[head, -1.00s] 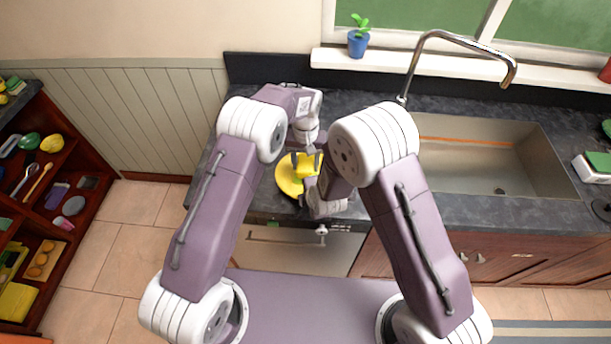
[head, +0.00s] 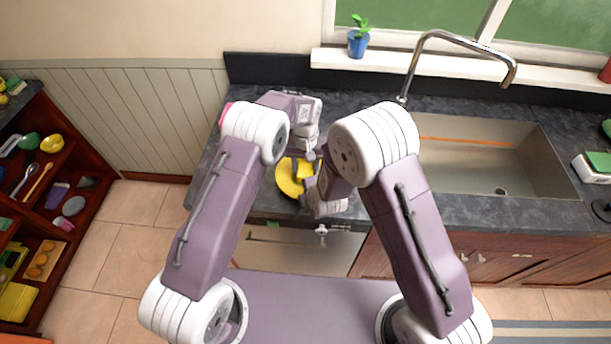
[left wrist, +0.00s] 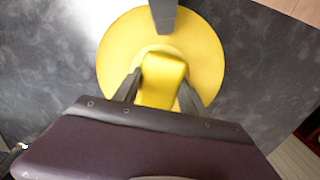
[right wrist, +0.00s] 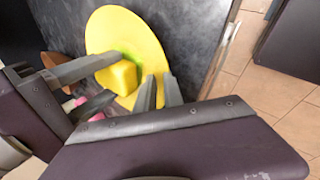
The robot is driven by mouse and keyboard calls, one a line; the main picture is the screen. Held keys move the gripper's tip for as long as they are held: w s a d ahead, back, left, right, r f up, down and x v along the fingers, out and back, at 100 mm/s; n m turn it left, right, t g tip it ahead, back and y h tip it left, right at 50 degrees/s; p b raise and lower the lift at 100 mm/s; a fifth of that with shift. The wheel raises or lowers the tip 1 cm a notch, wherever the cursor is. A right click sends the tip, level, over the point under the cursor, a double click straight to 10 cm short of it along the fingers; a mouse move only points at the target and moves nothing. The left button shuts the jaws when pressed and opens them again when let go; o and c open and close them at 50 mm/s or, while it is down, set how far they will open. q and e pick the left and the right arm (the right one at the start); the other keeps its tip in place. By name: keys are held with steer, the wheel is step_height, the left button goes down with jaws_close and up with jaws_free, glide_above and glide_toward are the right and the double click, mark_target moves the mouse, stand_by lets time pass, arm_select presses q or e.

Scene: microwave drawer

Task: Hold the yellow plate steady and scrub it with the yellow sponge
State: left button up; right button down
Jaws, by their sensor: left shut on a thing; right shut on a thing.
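The yellow plate (head: 285,178) lies on the dark counter and shows as a round disc in the left wrist view (left wrist: 207,55). My left gripper (left wrist: 161,84) is shut on the yellow sponge (left wrist: 162,72), which is over the plate's middle. A green layer shows at the sponge's edge in the right wrist view, where the sponge (right wrist: 118,77) appears against the plate (right wrist: 105,32). My right gripper (right wrist: 160,92) is shut on the plate's rim. My arms hide part of the plate in the head view.
The sink (head: 485,160) with its tall faucet (head: 450,36) is to the right. A blue plant pot (head: 358,43) stands on the sill. A pink object (head: 226,111) shows partly behind my left arm. Shelves with dishes (head: 45,195) stand at the far left.

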arm_select(q)
steer(key=shift+f, duration=0.65)
steer(key=shift+w, duration=0.45)
steer(key=shift+s+r, duration=0.15)
steer(key=shift+s, duration=0.7)
steer(key=shift+w, duration=0.8)
steer(key=shift+s, duration=0.95)
steer(key=shift+w+f, duration=0.2)
steer(key=shift+w, duration=0.65)
steer(key=shift+s+r, duration=0.1)
steer(key=shift+s, duration=0.75)
steer(key=shift+w, duration=0.9)
